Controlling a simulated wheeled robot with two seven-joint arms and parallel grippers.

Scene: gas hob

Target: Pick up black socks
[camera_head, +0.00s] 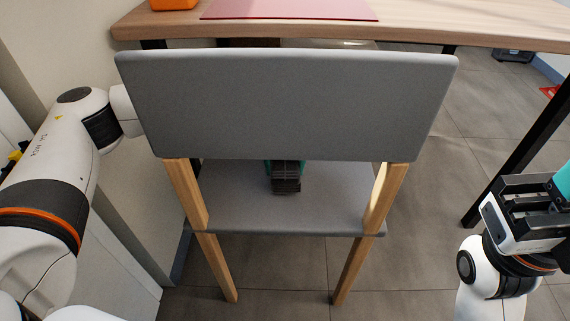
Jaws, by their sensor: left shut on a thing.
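My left gripper (287,183) shows through the gap under the chair's backrest, low over the grey seat. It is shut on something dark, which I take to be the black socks. The socks cannot be told apart from the dark fingers here. Most of my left forearm is hidden behind the backrest. My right gripper (530,208) is at the right edge, away from the chair and beside the table leg. Its fingers are partly cut off, and I cannot tell whether they are open.
A chair with a grey backrest (285,105), a grey seat (330,205) and wooden legs stands in front of me. Behind it is a wooden table (440,25) with a red mat (290,9) and an orange object (174,4). A white wall is at left. Tiled floor shows at right.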

